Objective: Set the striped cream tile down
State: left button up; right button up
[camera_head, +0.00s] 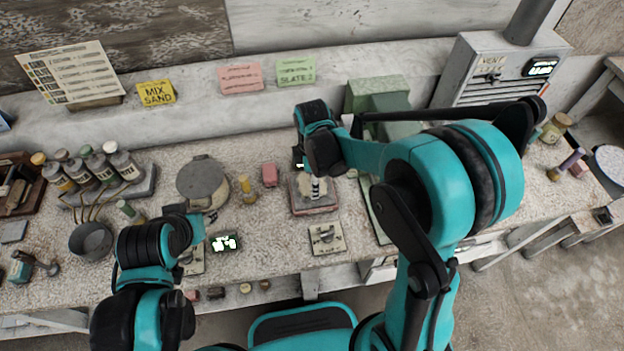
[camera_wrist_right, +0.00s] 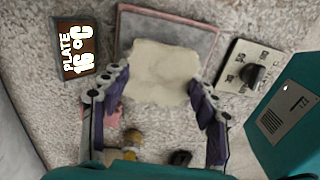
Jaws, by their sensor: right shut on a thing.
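The cream tile (camera_wrist_right: 164,74) is a pale, rough-edged slab between the two fingers of my right gripper (camera_wrist_right: 160,100) in the right wrist view. The gripper is shut on it. The tile overlaps the near part of a pink-rimmed tray (camera_wrist_right: 198,38); I cannot tell whether it touches. No stripes show clearly. In the head view my right gripper (camera_head: 315,185) is over the pink-rimmed tray (camera_head: 315,212), and the arm partly hides the tile. My left gripper (camera_head: 195,235) is low over the bench at left; its fingers are not clear.
A "PLATE 16 °C" display (camera_wrist_right: 76,48) and a knob plate (camera_wrist_right: 250,68) flank the tray in the right wrist view. In the head view a pink block (camera_head: 269,175), a yellow bottle (camera_head: 247,190) and a round lidded pot (camera_head: 203,182) stand left of the tray.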

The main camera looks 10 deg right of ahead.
jog(key=shift+f+b, duration=0.6)
jog(key=shift+f, duration=0.1)
jog(key=o, duration=1.4)
jog(key=shift+r, duration=0.1)
jog(key=shift+r+p, duration=1.55)
jog(key=shift+r, duration=0.45)
jog(key=s+d+r+m+t, duration=0.3)
jog(key=s+d+r+m, duration=0.1)
jog(key=m, duration=0.5)
jog(key=s+d+r+m+t+b, duration=0.1)
jog(key=s+d+r+m+t, duration=0.3)
jog(key=s+m, duration=0.4)
jog(key=shift+s+r+m+b, duration=0.35)
jog(key=shift+r+m, duration=0.15)
jog(key=shift+r, duration=0.35)
